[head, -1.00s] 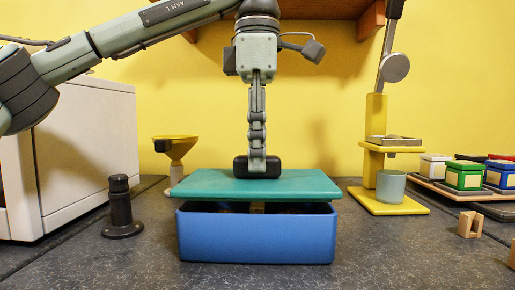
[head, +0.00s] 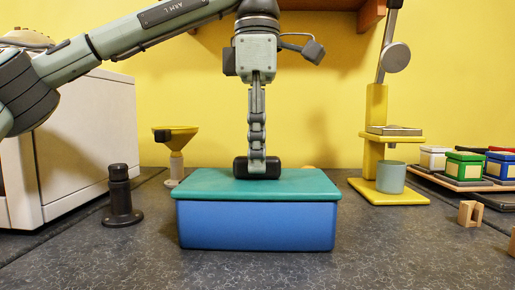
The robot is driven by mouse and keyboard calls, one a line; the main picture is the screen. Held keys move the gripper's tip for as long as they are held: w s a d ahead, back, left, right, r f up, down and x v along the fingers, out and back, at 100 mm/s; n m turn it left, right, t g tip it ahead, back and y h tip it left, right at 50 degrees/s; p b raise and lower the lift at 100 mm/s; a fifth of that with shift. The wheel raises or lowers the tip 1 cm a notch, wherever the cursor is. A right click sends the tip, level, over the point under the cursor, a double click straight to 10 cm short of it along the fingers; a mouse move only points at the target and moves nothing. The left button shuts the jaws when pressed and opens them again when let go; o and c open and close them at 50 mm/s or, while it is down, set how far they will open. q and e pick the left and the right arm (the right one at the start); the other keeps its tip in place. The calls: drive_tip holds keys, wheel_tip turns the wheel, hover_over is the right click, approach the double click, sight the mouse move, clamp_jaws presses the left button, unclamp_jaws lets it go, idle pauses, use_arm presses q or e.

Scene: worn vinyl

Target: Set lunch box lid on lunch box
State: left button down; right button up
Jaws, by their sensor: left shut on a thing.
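The lunch box (head: 257,226) is a blue rectangular box standing on the dark counter in front of me. The teal lunch box lid (head: 300,183) lies flat across its top, with no gap visible along the front edge. The lid has a black handle (head: 240,168) in its middle. My left gripper (head: 257,167) points straight down and is shut on that handle. The inside of the box is hidden by the lid. My right gripper is not in view.
A black post (head: 121,197) and a white appliance (head: 85,140) stand at the left. A yellow funnel (head: 176,140) is behind. At the right are a yellow stand (head: 375,170) with a grey cup (head: 390,178), several coloured boxes (head: 465,170) and a small wooden block (head: 470,213).

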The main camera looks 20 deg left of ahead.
use_arm(q)
drive_tip(key=shift+f, duration=0.2)
drive_tip(key=c, duration=1.2)
unclamp_jaws()
drive_tip(key=shift+r, duration=0.3)
drive_tip(key=shift+r+p, duration=2.05)
drive_tip(key=shift+p, duration=0.65)
wheel_tip(320, 180, up, 12)
drive_tip(key=shift+r, duration=0.1)
